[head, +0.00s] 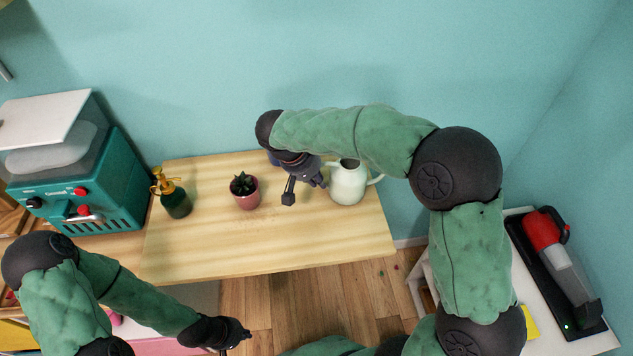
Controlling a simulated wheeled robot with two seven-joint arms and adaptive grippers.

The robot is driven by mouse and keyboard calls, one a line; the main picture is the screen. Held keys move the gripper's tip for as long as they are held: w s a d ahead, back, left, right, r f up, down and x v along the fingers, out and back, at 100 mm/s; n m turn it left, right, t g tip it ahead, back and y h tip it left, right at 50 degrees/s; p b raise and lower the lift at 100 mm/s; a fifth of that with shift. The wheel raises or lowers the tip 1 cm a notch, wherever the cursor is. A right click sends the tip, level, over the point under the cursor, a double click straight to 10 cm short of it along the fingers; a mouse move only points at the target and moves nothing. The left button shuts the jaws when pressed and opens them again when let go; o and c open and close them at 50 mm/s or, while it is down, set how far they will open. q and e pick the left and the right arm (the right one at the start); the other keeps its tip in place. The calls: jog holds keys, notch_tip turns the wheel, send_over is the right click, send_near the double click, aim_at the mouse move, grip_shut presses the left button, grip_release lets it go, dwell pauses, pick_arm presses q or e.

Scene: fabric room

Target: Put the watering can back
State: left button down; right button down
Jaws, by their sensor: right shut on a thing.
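The pale, whitish-green watering can (349,186) is upright at the right end of the wooden table (300,248). A curved part sticks out at its right, and its upper left side is partly covered by my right arm. My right gripper (306,190) comes down from above at the can's left side and is shut on it; the exact contact is hard to see. My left gripper (240,335) is low in front of the table, away from the can. Its fingers are too small and dark to tell their opening.
A small plant in a pink pot (246,198) stands left of my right gripper. A dark green spray bottle (175,199) and a teal machine (75,185) are further left. The table's front is clear. A red and grey handheld device (558,252) lies at the right.

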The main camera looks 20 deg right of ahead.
jog(key=shift+r, duration=0.1)
jog(key=c, duration=1.2)
grip_release()
jog(key=shift+a+r, duration=0.15)
jog(key=shift+r, duration=0.2)
jog(key=p+v, duration=0.4)
jog(key=v, duration=0.7)
jog(key=shift+r, duration=0.15)
